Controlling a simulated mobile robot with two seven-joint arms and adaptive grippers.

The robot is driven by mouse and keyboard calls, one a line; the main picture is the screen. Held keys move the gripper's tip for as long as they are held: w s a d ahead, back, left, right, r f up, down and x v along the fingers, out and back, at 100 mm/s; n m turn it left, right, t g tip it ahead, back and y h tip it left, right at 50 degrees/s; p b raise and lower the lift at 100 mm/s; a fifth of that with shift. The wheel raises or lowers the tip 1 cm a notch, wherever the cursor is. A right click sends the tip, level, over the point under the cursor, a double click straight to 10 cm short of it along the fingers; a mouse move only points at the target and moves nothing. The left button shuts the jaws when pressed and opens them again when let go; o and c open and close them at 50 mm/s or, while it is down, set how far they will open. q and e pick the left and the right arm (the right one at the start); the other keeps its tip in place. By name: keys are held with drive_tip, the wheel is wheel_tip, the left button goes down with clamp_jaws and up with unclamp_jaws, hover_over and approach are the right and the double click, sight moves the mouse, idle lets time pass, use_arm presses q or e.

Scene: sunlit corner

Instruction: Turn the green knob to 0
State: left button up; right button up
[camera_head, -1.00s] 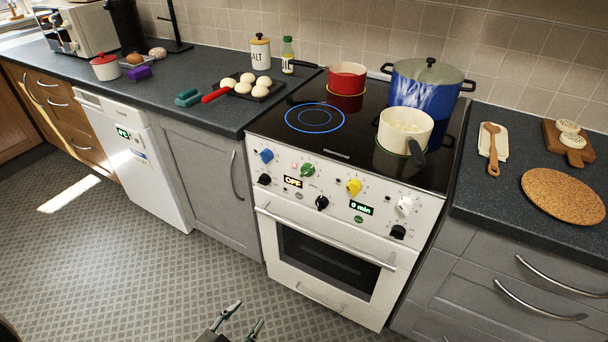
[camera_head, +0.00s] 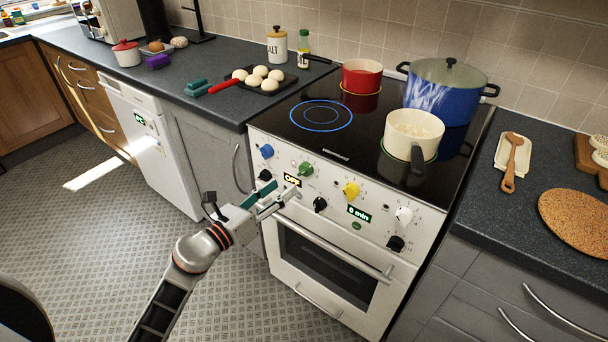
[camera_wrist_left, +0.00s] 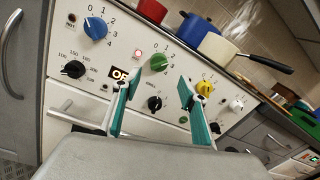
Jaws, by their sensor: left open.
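The green knob (camera_head: 306,169) is on the white front panel of the stove (camera_head: 330,268), right of the blue knob (camera_head: 266,151) and left of the yellow knob (camera_head: 351,190). In the left wrist view the green knob (camera_wrist_left: 159,62) shows between and beyond my fingertips, with numbers around it; I cannot tell exactly where its pointer stands. My left gripper (camera_head: 284,188) is open and empty in front of the panel, a little below and left of the green knob. In its wrist view the two teal-padded fingers (camera_wrist_left: 160,80) are spread apart. My right gripper is not in view.
A white pot (camera_head: 413,137), a red pot (camera_head: 362,77) and a blue pot (camera_head: 446,95) stand on the hob. The white pot's dark handle points towards the front edge. Black knobs (camera_head: 320,204) and the oven handle (camera_head: 325,248) stick out below the green knob.

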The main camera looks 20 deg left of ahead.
sight(300, 173)
use_arm(q)
drive_tip(key=x, duration=0.8)
drive_tip(key=shift+a+f, duration=0.1)
drive_tip(key=c, duration=1.1)
